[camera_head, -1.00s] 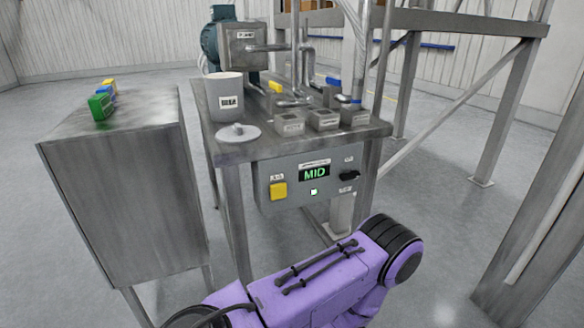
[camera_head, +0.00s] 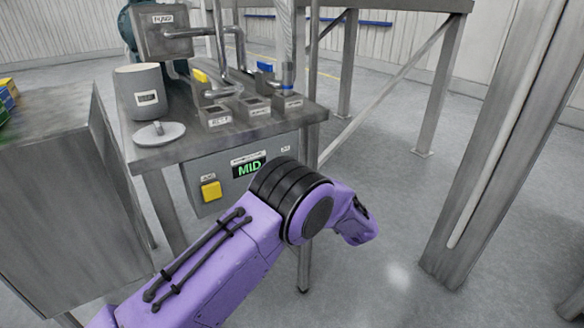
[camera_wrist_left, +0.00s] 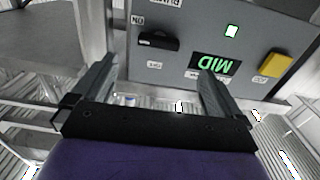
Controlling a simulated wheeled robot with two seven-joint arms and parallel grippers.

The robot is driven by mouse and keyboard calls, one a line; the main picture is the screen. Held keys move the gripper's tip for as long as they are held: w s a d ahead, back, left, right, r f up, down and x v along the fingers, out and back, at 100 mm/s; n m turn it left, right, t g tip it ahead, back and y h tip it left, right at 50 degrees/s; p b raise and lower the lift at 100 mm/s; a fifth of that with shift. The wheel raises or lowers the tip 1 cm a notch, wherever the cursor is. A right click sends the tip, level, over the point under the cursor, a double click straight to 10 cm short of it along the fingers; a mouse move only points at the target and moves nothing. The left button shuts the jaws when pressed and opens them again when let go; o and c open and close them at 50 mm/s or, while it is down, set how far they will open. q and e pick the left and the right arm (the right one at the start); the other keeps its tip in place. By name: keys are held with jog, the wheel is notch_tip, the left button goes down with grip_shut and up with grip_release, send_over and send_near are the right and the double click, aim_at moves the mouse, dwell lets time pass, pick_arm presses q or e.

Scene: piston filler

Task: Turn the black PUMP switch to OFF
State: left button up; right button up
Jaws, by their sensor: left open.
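The black PUMP switch (camera_wrist_left: 159,40) is on the grey control panel (camera_wrist_left: 195,35), which appears upside down in the left wrist view. Its black handle lies roughly across the picture, with an ON label (camera_wrist_left: 138,20) at its upper left and another small label (camera_wrist_left: 155,65) just below it. Which mark it points at is unclear. My left gripper (camera_wrist_left: 156,64) is open and empty, its two fingers reaching towards the panel with the switch between and beyond their tips. No contact shows. In the head view my arm hides the switch and the gripper. My right gripper is out of view.
The panel carries a green MID display (camera_head: 250,168) and a yellow button (camera_head: 211,191). Above it, the steel table (camera_head: 200,140) holds a grey pot (camera_head: 141,90), a lid (camera_head: 159,134) and pipework. A steel cabinet (camera_head: 50,190) stands at left.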

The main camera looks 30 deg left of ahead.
pick_arm(q)
jog(key=p+x, duration=0.1)
jog(key=x, duration=0.9)
jog(key=shift+w+r+p, duration=0.15)
jog(key=shift+r+p, duration=0.15)
jog(key=shift+a, duration=0.15)
jog(key=shift+c, duration=0.3)
jog(key=c, duration=1)
